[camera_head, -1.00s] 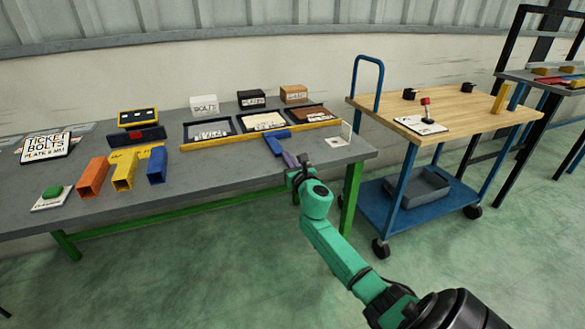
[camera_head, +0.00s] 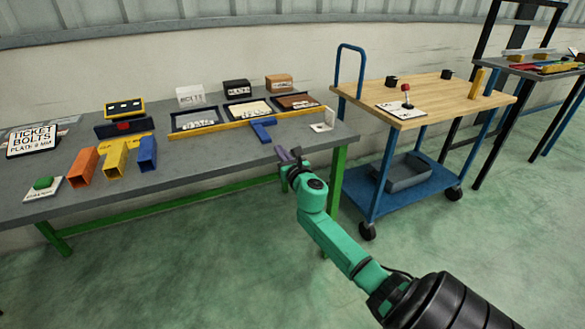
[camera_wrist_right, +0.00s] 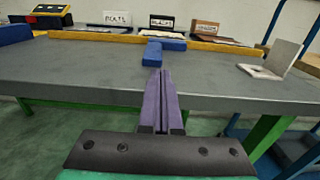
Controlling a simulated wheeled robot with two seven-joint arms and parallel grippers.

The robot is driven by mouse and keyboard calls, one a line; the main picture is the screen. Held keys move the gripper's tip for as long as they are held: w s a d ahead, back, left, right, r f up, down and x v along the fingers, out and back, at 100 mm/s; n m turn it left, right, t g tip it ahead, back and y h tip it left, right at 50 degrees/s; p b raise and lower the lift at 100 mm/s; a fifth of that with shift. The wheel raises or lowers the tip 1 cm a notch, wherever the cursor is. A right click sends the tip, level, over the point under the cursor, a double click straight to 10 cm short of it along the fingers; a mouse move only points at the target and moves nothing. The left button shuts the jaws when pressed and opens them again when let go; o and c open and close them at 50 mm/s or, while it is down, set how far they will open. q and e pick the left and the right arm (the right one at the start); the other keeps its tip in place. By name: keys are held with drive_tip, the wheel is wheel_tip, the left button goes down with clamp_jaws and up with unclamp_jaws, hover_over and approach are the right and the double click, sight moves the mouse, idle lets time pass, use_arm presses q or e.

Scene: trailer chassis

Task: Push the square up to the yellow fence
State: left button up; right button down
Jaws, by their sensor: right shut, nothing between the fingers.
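The blue square (camera_head: 262,133) lies flat on the grey bench, its crosswise leg along the front of the yellow fence (camera_head: 215,127). In the right wrist view the square (camera_wrist_right: 152,54) shows with that leg at or very near the fence (camera_wrist_right: 100,36); I cannot tell whether there is a thin gap. Its other leg points toward the bench's front edge. My right gripper (camera_head: 285,153) is shut and empty, at the front edge of the bench, short of the square. Its purple fingers (camera_wrist_right: 161,75) point toward the square's near leg. My left gripper is not in view.
A white angle bracket (camera_head: 324,122) stands on the bench right of the square. Parts trays (camera_head: 195,117) lie behind the fence. A wooden-topped cart (camera_head: 440,95) is at the right. The bench around the square is clear.

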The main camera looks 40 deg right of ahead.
drive_tip(key=v, duration=0.9)
drive_tip(key=s+a+f+m+g+y, duration=0.1)
drive_tip(key=s+f+m+g, duration=0.3)
drive_tip(key=f, duration=0.9)
drive_tip(key=s+a+f+m+g+y, duration=0.15)
drive_tip(key=s+f+m, duration=0.25)
drive_tip(key=f+m, duration=0.55)
drive_tip(key=s+a+f+m+g, duration=0.1)
drive_tip(key=s+f+m+g, duration=0.25)
drive_tip(key=f, duration=1.25)
drive_tip(key=s+a+f+m+g+y, duration=0.1)
drive_tip(key=s+a+f+m+g, duration=0.1)
drive_tip(key=s+a+f+m, duration=0.5)
drive_tip(key=s+a+f+m+g+y, duration=0.15)
drive_tip(key=s+f, duration=0.25)
drive_tip(key=s, duration=0.7)
drive_tip(key=s+a+f+m+g+y, duration=0.1)
drive_tip(key=s+a+f+m+g, duration=0.25)
drive_tip(key=s+f, duration=0.4)
wheel_tip(320, 180, up, 15)
drive_tip(key=s+a+p, duration=0.1)
drive_tip(key=s+p, duration=0.1)
drive_tip(key=p, duration=1.2)
drive_tip(key=shift+s+a+m, duration=0.2)
drive_tip(key=shift+s+m, duration=0.1)
drive_tip(key=shift+m, duration=0.1)
